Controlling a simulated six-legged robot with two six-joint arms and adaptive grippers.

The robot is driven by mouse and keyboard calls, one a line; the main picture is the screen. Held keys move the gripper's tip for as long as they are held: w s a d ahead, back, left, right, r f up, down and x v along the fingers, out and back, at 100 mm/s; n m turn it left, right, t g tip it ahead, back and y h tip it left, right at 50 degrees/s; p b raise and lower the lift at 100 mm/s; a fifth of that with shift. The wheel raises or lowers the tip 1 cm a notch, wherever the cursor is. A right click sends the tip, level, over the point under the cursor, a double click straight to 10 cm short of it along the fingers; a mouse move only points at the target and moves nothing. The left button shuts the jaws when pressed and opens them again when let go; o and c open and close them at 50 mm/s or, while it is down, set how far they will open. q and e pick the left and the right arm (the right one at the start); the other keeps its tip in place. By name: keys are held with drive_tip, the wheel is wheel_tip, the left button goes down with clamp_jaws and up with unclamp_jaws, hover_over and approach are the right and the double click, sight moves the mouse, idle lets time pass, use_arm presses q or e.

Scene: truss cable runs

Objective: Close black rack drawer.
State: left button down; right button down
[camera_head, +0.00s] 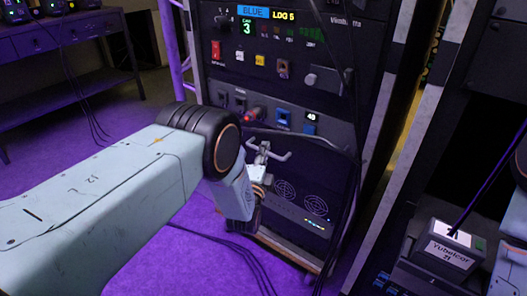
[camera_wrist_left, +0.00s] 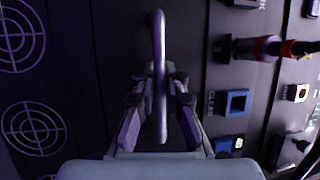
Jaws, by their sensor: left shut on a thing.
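The black rack (camera_head: 345,55) fills the middle of the head view. A metal bar handle (camera_head: 279,156) stands out from its dark front, between the connector panel and the fan panel. In the left wrist view the handle (camera_wrist_left: 159,50) runs upright between the fingers. My left gripper (camera_head: 262,158) is shut on this handle; its fingers also show in the wrist view (camera_wrist_left: 160,95). My forearm and wrist hide part of the rack's lower left. How far the black drawer stands out is hard to tell. My right gripper is not in view.
Above the handle is a connector panel (camera_head: 232,98) with a red plug (camera_head: 255,114); below is a fan panel (camera_head: 315,204). Black cables hang down the rack's right side. A grey box (camera_head: 449,247) stands at the right, a table (camera_head: 65,35) at the far left. Purple floor lies between.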

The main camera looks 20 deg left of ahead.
use_arm(q)
drive_tip(key=c, duration=1.7)
unclamp_jaws()
drive_tip(key=shift+w+d, duration=0.1)
drive_tip(key=shift+d, duration=0.05)
drive_tip(key=s+f, duration=0.2)
drive_tip(key=s, duration=1)
drive_tip(key=shift+d, duration=0.25)
drive_tip(key=shift+s+f, duration=0.1)
